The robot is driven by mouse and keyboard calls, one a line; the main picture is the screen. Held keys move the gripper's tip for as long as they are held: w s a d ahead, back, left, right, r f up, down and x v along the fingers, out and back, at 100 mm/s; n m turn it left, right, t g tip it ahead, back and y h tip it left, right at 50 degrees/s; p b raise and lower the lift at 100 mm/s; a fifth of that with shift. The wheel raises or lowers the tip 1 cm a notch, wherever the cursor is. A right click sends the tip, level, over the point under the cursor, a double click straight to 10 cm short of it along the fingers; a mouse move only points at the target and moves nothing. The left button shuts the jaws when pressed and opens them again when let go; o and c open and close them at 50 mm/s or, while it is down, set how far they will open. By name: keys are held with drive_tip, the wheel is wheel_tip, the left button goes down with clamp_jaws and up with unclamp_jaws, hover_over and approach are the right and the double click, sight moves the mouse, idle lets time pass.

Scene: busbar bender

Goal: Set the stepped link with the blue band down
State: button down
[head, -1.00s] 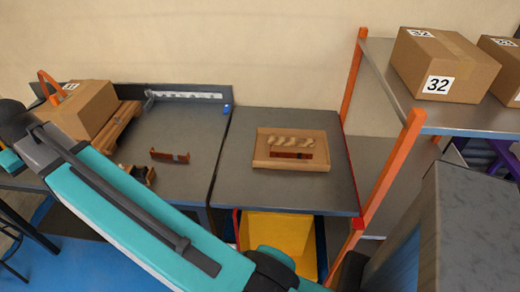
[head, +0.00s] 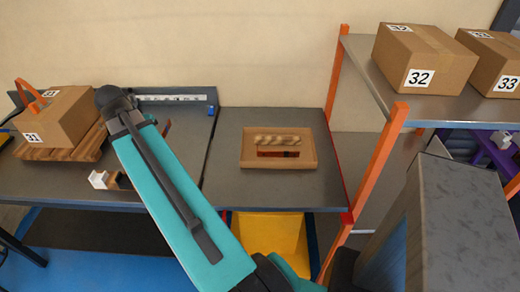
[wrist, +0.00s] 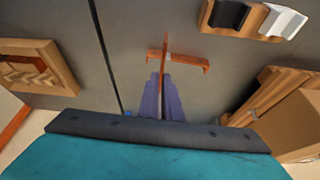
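My gripper (wrist: 163,78) is shut on a thin copper-coloured link (wrist: 166,46), seen edge-on between the purple fingers. No blue band is discernible on it, so I cannot confirm which link it is. A reddish piece (head: 167,128), probably this link, shows just right of my arm in the head view; the arm hides the gripper there. Another copper-coloured link (wrist: 188,65) with bent ends lies on the grey table, behind the held one in the wrist view. Whether the two touch is unclear.
A wooden tray (head: 246,148) on the right-hand table holds a brown bar and a pale wavy piece. A wooden block with black and white holders (wrist: 237,18) stands near the links. Box 31 (head: 60,118) sits on a wooden stand at left. Bare table surrounds the tray.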

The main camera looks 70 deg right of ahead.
drive_tip(key=s+d+f+m+g+y, duration=0.1)
drive_tip(key=s+d+m, duration=0.5)
drive_tip(key=s, duration=0.6)
drive_tip(key=s+d+f+m+g+y, duration=0.1)
drive_tip(key=s+d+m, duration=0.5)
drive_tip(key=s, duration=0.7)
drive_tip(key=s+d+f+m+g+y, duration=0.1)
drive_tip(key=s+d+f+m+g, duration=0.2)
drive_tip(key=s, duration=0.9)
drive_tip(key=shift+s+d+f+m, duration=0.1)
drive_tip(key=shift+d+f+m, duration=0.1)
drive_tip(key=shift+d+m, duration=0.45)
drive_tip(key=shift+s+d+f+m, duration=0.15)
drive_tip(key=shift+d+m, duration=0.25)
drive_tip(key=shift+d, duration=0.45)
drive_tip(key=shift+s+d+f+m, duration=0.1)
drive_tip(key=shift+d+f+m, duration=0.1)
drive_tip(key=shift+d+m, duration=0.45)
drive_tip(key=shift+d, duration=0.1)
drive_tip(key=shift+w, duration=0.1)
drive_tip(key=p, duration=0.4)
hover_over(269, 129)
drive_tip(key=a, duration=0.2)
drive_tip(key=shift+s+a+f, duration=0.2)
drive_tip(key=shift+s+f, duration=0.25)
drive_tip(key=shift+f, duration=0.3)
drive_tip(key=shift+f+p, duration=0.6)
drive_tip(key=shift+f, duration=1.2)
